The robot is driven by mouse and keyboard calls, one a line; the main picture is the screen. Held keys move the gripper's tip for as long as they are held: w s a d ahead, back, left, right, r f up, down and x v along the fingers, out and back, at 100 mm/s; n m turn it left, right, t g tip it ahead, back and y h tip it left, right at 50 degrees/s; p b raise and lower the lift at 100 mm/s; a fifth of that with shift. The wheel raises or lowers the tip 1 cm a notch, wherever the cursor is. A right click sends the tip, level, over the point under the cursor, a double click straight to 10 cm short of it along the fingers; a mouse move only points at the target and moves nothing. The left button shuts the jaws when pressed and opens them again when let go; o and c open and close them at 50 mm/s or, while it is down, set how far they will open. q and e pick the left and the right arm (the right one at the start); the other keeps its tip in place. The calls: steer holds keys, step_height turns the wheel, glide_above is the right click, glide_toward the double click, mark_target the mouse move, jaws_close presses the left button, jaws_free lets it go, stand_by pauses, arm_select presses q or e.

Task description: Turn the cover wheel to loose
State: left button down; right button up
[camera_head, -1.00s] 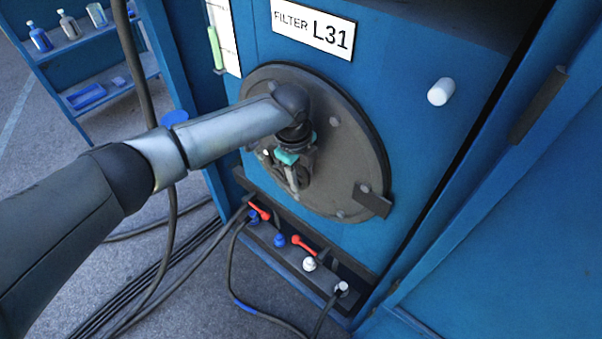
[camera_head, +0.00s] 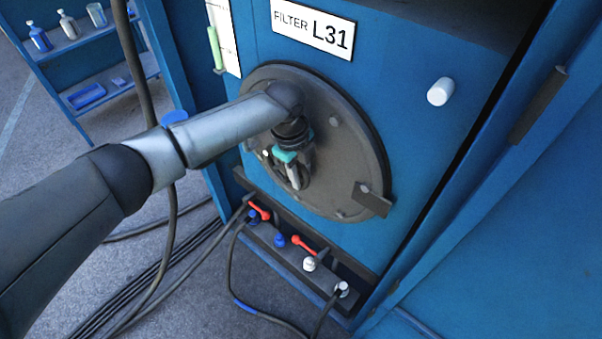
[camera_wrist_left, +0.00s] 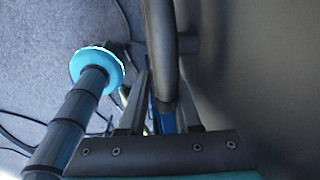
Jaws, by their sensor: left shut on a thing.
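The round grey filter cover (camera_head: 345,150) is mounted on the blue cabinet front below the L31 sign. The cover wheel is a small dark ring on the cover's lower left, largely hidden by my left gripper (camera_head: 295,175). In the left wrist view its rim (camera_wrist_left: 159,45) is a thick dark grey bar running down between the fingers. My left gripper (camera_wrist_left: 160,105) is shut on this rim. The cover's grey face (camera_wrist_left: 265,80) fills the right of that view. My right gripper is in neither view.
A dark bracket (camera_head: 372,199) sits at the cover's lower right. A white knob (camera_head: 440,92) sticks out at the upper right. Below is a ledge with red levers (camera_head: 303,246), plugs and cables. A black hose (camera_head: 141,75) hangs behind my arm. A bottle shelf (camera_head: 85,42) stands at far left.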

arm_select(q)
steer(key=shift+w+r+g+h, duration=0.2)
steer(key=shift+g+h, duration=0.1)
steer(key=shift+h, duration=0.2)
steer(key=shift+a+r+g+h+b, duration=0.15)
steer(key=shift+g+h+b, duration=0.25)
steer(key=shift+h+b, duration=0.35)
steer(key=h+b, duration=0.1)
steer(key=g+h+b, duration=0.1)
steer(key=b, duration=0.1)
steer(key=shift+w+a+r+n, duration=0.1)
steer(key=shift+w+r+n, duration=0.05)
steer(key=shift+r+n, duration=0.2)
steer(key=shift+a+r+g+h+b, duration=0.1)
steer(key=shift+r+g+h+b, duration=0.35)
steer(key=shift+b, duration=0.6)
steer(key=c, duration=0.8)
jaws_free()
steer(key=shift+f, duration=0.1)
steer(key=shift+c, duration=0.2)
steer(key=b+v, duration=0.1)
steer(key=v, duration=1.4)
steer(key=shift+w+b, duration=0.15)
steer(key=shift+b, duration=0.25)
